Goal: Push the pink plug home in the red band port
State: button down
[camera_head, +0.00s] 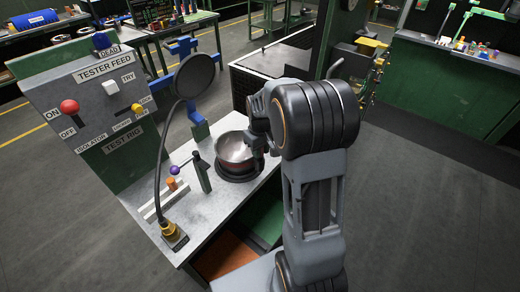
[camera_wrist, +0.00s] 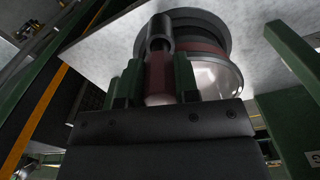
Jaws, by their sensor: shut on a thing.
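In the wrist view, my gripper (camera_wrist: 158,78) has its green fingers shut around a dull pink-red cylinder (camera_wrist: 159,86). The cylinder's far end meets a dark grey collar (camera_wrist: 160,33). I cannot tell whether this is the pink plug or a handle of the pot. Close behind it is a shiny metal pot (camera_wrist: 217,77) with a dull red band (camera_wrist: 207,52), which stands on a dark round base. In the head view, the pot (camera_head: 234,150) is on the bench, and my gripper is at its right side, mostly hidden by my arm. No port opening shows clearly.
A grey TEST RIG panel (camera_head: 90,95) stands at the bench's left. A dark post (camera_head: 200,173) and purple-knobbed lever stand left of the pot.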

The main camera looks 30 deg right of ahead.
jog(key=shift+f+b, duration=0.7)
jog(key=shift+f, duration=0.3)
jog(key=c, duration=0.8)
grip_release()
jog(key=shift+r, duration=0.1)
notch_tip(320, 180, up, 14)
jog(key=shift+f, duration=0.1)
